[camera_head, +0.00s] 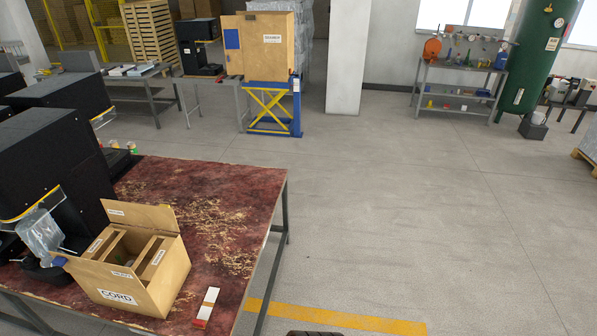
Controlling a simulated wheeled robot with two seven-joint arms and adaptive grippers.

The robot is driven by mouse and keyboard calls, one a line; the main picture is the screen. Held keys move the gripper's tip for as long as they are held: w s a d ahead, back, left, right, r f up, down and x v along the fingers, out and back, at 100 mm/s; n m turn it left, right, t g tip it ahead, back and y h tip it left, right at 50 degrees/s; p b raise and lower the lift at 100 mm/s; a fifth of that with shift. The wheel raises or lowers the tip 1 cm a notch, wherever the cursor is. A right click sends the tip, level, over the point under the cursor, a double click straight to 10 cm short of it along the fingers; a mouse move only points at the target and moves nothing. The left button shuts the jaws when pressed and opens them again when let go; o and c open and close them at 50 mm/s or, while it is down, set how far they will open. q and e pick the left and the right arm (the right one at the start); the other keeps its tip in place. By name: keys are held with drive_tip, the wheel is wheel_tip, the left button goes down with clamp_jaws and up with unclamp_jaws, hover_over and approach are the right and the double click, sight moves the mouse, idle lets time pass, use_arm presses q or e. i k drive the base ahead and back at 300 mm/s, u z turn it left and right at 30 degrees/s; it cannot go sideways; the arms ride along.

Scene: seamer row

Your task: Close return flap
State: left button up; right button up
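An open cardboard box (150,290) marked CORD stands on the worn red-brown tabletop in the lower left. Its back flap (140,214) stands up, tilted, with a small label too small to read. A small blue piece (60,261) shows at the box's left corner. I cannot tell from the lettering which flap is the return flap. Neither of my grippers is in view.
Black machines (45,160) stand left of the box, with a clear bag (40,235) close to it. A white and red strip (206,306) lies right of the box on the table (225,200). Open floor lies to the right; a larger box (270,45) sits on a blue lift behind.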

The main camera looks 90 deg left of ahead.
sight(162, 216)
drive_tip(key=u, duration=2.4)
drive_tip(key=i, duration=3.5)
drive_tip(key=u, duration=3.75)
